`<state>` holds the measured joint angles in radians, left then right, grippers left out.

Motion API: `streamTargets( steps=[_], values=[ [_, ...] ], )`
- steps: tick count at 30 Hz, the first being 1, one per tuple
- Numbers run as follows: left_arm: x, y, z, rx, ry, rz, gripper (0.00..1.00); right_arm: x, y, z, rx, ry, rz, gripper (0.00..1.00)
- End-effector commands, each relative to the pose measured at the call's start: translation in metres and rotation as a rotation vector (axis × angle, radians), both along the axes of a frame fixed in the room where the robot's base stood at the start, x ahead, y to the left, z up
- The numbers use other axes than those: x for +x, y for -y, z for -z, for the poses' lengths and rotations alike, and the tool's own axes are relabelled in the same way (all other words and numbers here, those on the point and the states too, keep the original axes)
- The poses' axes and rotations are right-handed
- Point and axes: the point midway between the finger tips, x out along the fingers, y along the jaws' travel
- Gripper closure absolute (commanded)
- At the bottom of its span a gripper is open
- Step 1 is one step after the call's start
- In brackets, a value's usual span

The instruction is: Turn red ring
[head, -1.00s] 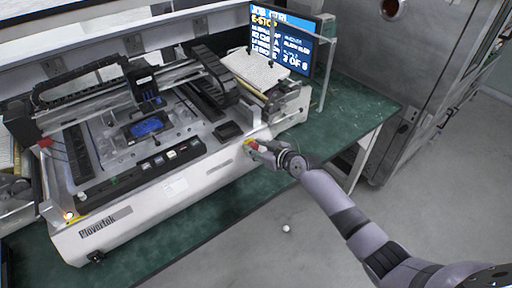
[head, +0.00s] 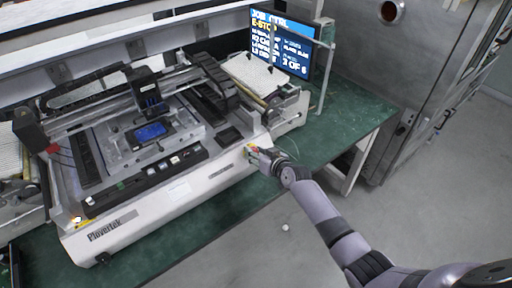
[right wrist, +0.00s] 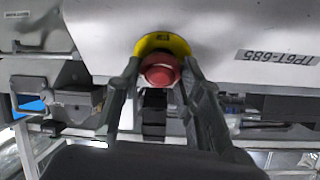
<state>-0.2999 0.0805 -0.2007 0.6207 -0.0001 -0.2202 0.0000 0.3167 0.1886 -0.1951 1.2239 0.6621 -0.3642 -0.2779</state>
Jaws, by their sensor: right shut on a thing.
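The red ring (right wrist: 160,70) is a round red knob on a yellow disc (right wrist: 163,43) on the machine's white front panel. My right gripper (right wrist: 160,82) has its two fingers on either side of the red knob, shut on it. In the head view my right gripper (head: 258,153) is at the right end of the machine's front, mostly covering the knob, with a bit of red and yellow showing. My left gripper is not in view.
The white machine (head: 130,228) stands on a green table (head: 215,218). A screen (head: 283,45) behind it reads E-STOP. A grey metal cabinet (head: 385,75) stands to the right.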

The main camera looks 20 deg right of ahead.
Motion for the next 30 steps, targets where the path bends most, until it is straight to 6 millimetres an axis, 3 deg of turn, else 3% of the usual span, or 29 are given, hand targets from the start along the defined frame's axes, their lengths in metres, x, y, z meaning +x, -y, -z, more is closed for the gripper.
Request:
streamTargets(
  steps=[3,12,30],
  values=[
    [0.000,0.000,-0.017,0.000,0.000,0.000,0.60,-0.001,-0.001,-0.004,0.071,-0.028,0.061,0.94],
    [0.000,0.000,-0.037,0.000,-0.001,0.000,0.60,-0.001,-0.002,-0.002,0.198,-0.074,0.175,0.94],
    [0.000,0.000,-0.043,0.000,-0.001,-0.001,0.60,0.000,-0.001,0.001,0.256,-0.094,0.229,0.94]
  ],
)
